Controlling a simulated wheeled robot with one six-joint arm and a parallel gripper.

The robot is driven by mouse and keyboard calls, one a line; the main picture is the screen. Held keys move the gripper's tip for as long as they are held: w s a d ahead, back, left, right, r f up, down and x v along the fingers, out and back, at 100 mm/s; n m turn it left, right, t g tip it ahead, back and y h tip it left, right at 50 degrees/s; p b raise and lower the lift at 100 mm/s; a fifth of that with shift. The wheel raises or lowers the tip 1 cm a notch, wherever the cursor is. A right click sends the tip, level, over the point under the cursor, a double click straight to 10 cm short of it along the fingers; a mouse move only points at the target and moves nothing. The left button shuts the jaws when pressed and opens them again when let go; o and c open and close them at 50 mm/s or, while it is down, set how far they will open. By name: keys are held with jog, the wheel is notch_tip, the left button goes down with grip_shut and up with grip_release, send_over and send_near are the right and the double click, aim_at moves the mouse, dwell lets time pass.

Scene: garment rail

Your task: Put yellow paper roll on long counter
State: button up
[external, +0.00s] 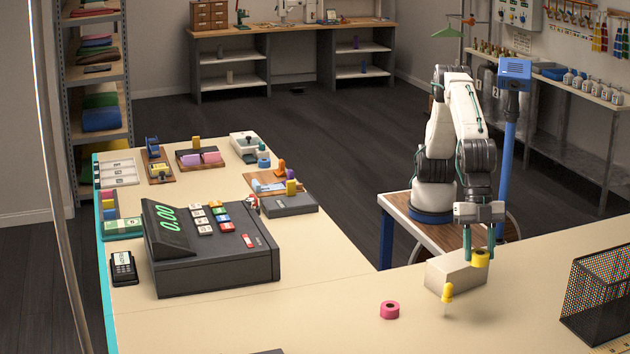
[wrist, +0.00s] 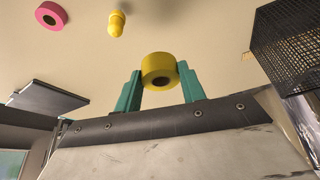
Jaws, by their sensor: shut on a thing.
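The yellow paper roll (external: 480,258) is between the teal fingers of my gripper (external: 481,250). In the wrist view the roll (wrist: 158,66) sits between both fingertips of the gripper (wrist: 160,80), its dark core hole showing. In the external view it overlaps the top right of a beige block. Whether it touches the block or the counter, I cannot tell.
The beige block (external: 450,274) stands by the gripper. A small yellow peg-like object (external: 447,292) and a pink roll (external: 390,310) are nearby. A black mesh basket (external: 598,298) stands at right; a cash register (external: 205,245) is at left.

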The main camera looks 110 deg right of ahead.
send_over(493, 320)
jog(key=d, duration=0.1)
jog(key=shift+n, duration=0.4)
notch_tip(493, 320, down, 10)
jog(key=shift+s+d+r, duration=0.1)
jog(key=shift+d, duration=0.05)
jog(key=shift+f, duration=2.65)
jog(key=shift+f, duration=0.15)
jog(key=o, duration=1)
jog(key=shift+o, duration=0.2)
jog(key=w+v, duration=0.1)
jog(key=v, duration=1.1)
jog(key=shift+s, duration=0.3)
jog(key=shift+d, duration=0.15)
